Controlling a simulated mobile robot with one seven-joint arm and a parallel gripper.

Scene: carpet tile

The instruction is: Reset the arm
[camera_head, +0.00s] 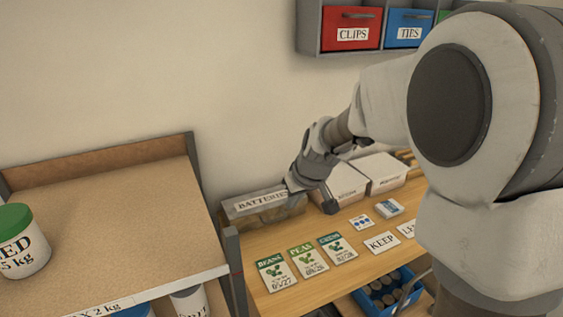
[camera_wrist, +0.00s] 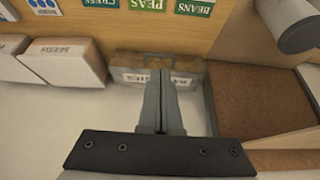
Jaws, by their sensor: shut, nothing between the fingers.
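My gripper (camera_wrist: 161,102) is shut and empty in the wrist view, its two fingers together in front of the batteries box (camera_wrist: 190,78). In the head view my arm reaches in from the right, and my gripper end hangs just above and right of the clear box labelled BATTERIES (camera_head: 262,207). The fingertips are hard to make out there. I cannot tell whether the fingers touch the box.
Seed packets (camera_head: 309,261) and a KEEP card (camera_head: 381,242) lie on the wooden bench. White boxes (camera_head: 379,173) stand behind them. A higher shelf (camera_head: 110,215) at left holds a green-lidded tub (camera_head: 20,242). Red (camera_head: 351,27) and blue (camera_head: 408,28) bins hang above.

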